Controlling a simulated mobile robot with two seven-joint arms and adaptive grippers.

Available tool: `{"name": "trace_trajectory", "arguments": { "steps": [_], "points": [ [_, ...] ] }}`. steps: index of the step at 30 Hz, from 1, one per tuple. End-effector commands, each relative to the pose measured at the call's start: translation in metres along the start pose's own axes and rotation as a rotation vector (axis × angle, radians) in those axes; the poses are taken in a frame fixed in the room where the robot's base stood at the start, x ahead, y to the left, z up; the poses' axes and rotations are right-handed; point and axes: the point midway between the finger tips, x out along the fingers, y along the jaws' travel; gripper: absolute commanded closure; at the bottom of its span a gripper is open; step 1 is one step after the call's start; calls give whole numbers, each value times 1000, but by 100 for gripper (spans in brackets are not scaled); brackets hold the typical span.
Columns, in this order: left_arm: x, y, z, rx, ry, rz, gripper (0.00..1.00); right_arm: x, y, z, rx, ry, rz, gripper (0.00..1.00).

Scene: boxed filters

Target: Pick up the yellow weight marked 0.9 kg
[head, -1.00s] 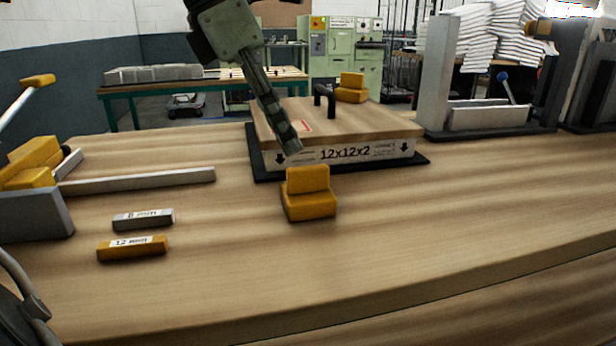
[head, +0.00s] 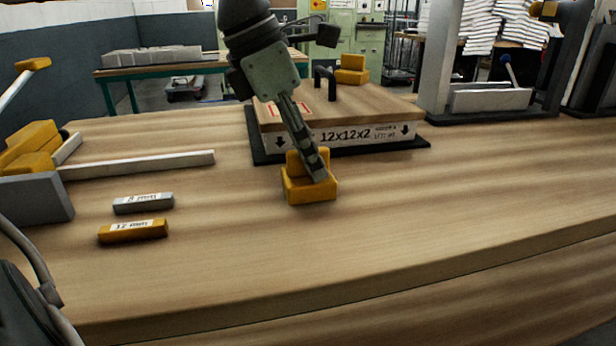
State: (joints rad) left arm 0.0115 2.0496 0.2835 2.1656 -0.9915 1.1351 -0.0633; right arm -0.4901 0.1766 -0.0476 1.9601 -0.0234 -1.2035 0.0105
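A yellow weight (head: 295,188) with a stepped block shape stands on the wooden table in front of the box. No 0.9 kg marking can be read on it. My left gripper (head: 315,172) comes down from above, its fingers overlapping the upper part of this weight in the head view. The fingers show edge-on, so I cannot tell whether they are open or shut, or touch the weight. A second yellow weight (head: 351,70), also with no readable marking, sits on the wooden board on the box. My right gripper is not in view.
The box (head: 375,134) marked 12x12x2 sits on a black mat (head: 421,144) under a board with a black handle. Grey 8 mm (head: 143,204) and yellow 12 mm (head: 133,231) bars lie at left, near a clamp-like fixture (head: 30,199). The table's front right is clear.

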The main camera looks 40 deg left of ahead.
Motion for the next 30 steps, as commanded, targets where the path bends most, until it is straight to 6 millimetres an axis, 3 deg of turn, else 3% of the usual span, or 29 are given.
{"name": "trace_trajectory", "arguments": {
  "steps": [1, 8, 30],
  "points": [
    [0, 0, 0, 0, 0, 0, 71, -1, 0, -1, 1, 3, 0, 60],
    [0, 0, 0, 0, 0, 0, 99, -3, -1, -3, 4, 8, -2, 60],
    [-5, 1, 3, 0, -5, 3, 100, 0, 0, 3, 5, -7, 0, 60]
  ]
}}
